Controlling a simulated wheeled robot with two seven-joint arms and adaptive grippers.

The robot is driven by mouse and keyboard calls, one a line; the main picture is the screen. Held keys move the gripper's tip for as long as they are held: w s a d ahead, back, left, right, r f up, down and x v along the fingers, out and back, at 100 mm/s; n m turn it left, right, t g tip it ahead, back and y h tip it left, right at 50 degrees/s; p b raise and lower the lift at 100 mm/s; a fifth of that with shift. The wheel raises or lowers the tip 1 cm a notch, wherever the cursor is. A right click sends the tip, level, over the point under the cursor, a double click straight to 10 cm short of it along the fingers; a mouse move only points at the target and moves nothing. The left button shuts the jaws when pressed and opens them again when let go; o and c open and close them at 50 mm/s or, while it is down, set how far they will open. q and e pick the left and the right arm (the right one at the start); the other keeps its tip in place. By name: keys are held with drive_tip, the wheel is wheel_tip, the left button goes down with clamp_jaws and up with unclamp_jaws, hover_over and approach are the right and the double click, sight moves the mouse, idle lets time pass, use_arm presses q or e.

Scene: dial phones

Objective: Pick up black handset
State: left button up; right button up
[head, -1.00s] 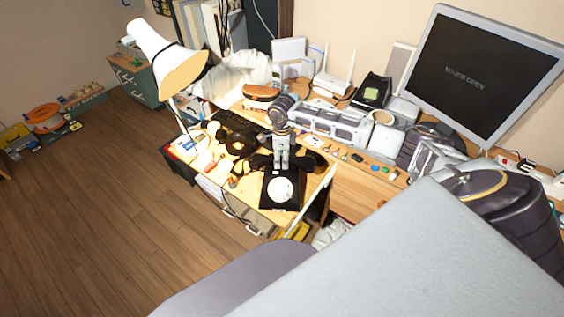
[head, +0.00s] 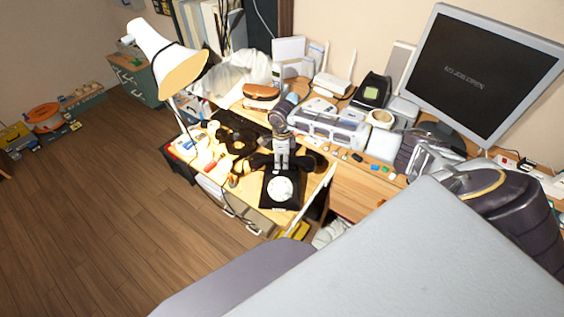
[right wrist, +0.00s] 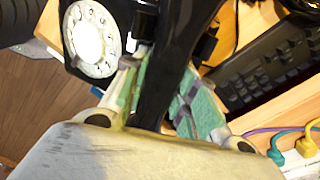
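The black rotary phone (head: 268,199) with a white dial stands near the front edge of the desk; it also shows at the upper left of the right wrist view (right wrist: 69,52). The black handset (head: 258,160) lies across the phone's top. In the right wrist view the handset (right wrist: 157,85) runs between the two fingers of my right gripper (right wrist: 160,88), with the green-padded fingers against both its sides. In the head view my right gripper (head: 282,163) points down over the handset's middle and hides it there. My left gripper is not in view.
A white lamp (head: 160,50) stands left of the phone. A black keyboard (head: 235,125) and a dark tape roll (head: 240,142) lie behind and left. A monitor (head: 480,75), a router (head: 333,85) and small loose items crowd the back and right.

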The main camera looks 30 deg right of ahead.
clamp_jaws()
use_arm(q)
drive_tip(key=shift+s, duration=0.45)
use_arm(e)
drive_tip(key=shift+r, duration=0.3)
wheel_tip(320, 180, up, 8)
drive_tip(key=shift+r, duration=0.7)
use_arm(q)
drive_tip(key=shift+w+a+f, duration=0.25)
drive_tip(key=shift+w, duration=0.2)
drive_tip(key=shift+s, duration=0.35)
